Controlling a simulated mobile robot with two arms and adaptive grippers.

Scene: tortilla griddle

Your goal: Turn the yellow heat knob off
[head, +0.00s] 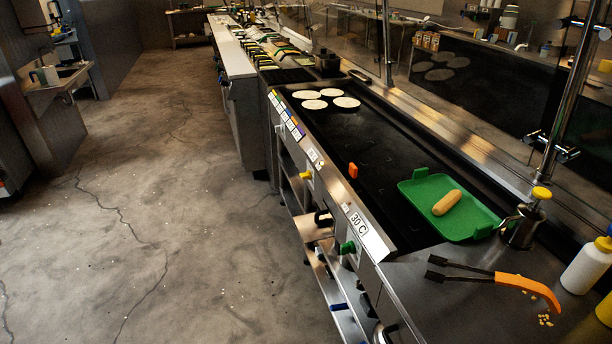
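The yellow heat knob (306,175) sits on the steel front panel of the long griddle (375,160), below a small white label. It is small in the head view, and I cannot tell which setting it points to. A green knob (348,247) is on the same front panel, nearer to me, below a "30 C" display (358,223). Neither of my grippers can be made out in the head view, and nothing is seen touching the yellow knob.
Several tortillas (346,102) lie at the griddle's far end. A green tray (420,190) holding a tan roll (446,203) lies on the near end. Orange-handled tongs (528,288) and a white bottle (587,266) are on the near counter. The floor (150,220) left of the griddle is clear.

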